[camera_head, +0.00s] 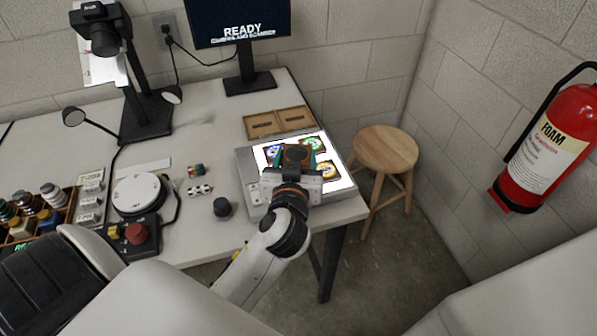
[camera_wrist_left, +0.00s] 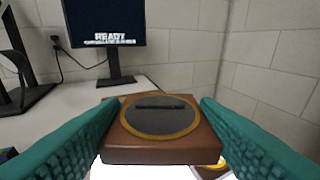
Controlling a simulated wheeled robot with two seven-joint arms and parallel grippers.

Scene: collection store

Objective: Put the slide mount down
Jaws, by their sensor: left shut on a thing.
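The slide mount (camera_head: 298,153) is a brown wooden square block with a dark round disc and a gold ring on it. It fills the middle of the left wrist view (camera_wrist_left: 160,148). My left gripper (camera_head: 297,160) is shut on it, with one teal finger on each side. It is over the lit white panel of the light box (camera_head: 335,178). Other mounts with coloured pictures lie on the panel, one green-framed (camera_head: 313,144) and one brown-framed (camera_head: 326,169). I cannot tell whether the held mount touches the panel. My right gripper is out of view.
A wooden two-slot tray (camera_head: 278,123) lies behind the light box. A monitor (camera_head: 240,22) and camera stand (camera_head: 146,115) stand behind. A stool (camera_head: 385,150) is right of the table.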

